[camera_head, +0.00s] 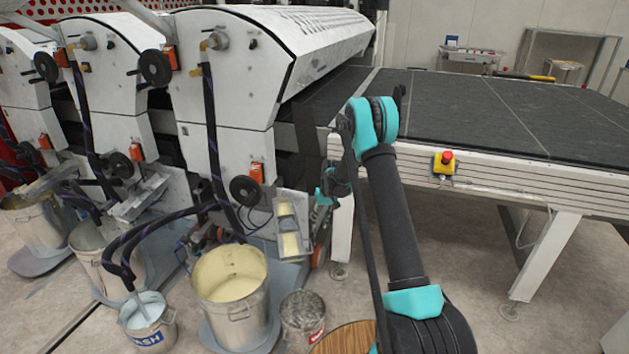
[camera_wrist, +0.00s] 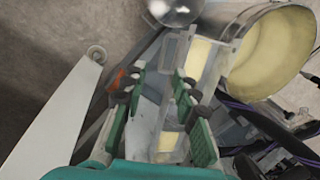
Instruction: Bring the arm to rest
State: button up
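My arm reaches from the bottom of the head view up to a teal elbow and then bends down toward the machine. My gripper (camera_wrist: 160,82) shows in the wrist view with its two green-padded fingers apart and nothing between them. In the head view it is small and partly hidden beside the roller coater (camera_head: 225,120), near the table's left leg. A metal trough with cream-coloured contents (camera_head: 290,232) lies beyond the fingers, and it also shows in the wrist view (camera_wrist: 198,58). I cannot tell the exact gap between gripper and trough.
A large bucket of cream coating (camera_head: 230,280) stands below, with a WASH bucket (camera_head: 147,320) and a smaller can (camera_head: 302,318) beside it. Dark hoses (camera_head: 120,248) hang at the left. The conveyor table (camera_head: 480,110) has an emergency stop (camera_head: 445,162). Floor at lower right is clear.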

jog(key=s+d+r+m+t+h, duration=0.1)
jog(key=s+d+r, duration=0.3)
jog(key=s+r, duration=0.45)
jog(key=s+d+r+t, duration=0.1)
jog(key=s+d+r, duration=0.3)
jog(key=s+r, duration=0.5)
jog(key=s+d+t, duration=0.1)
jog(key=s+d, duration=0.1)
jog(key=s, duration=1)
jog(key=s+d+r+m+t+h, duration=0.1)
jog(key=s+d, duration=0.2)
jog(key=s, duration=0.9)
jog(key=shift+d+r+t, duration=0.2)
jog(key=shift+d+t, duration=0.1)
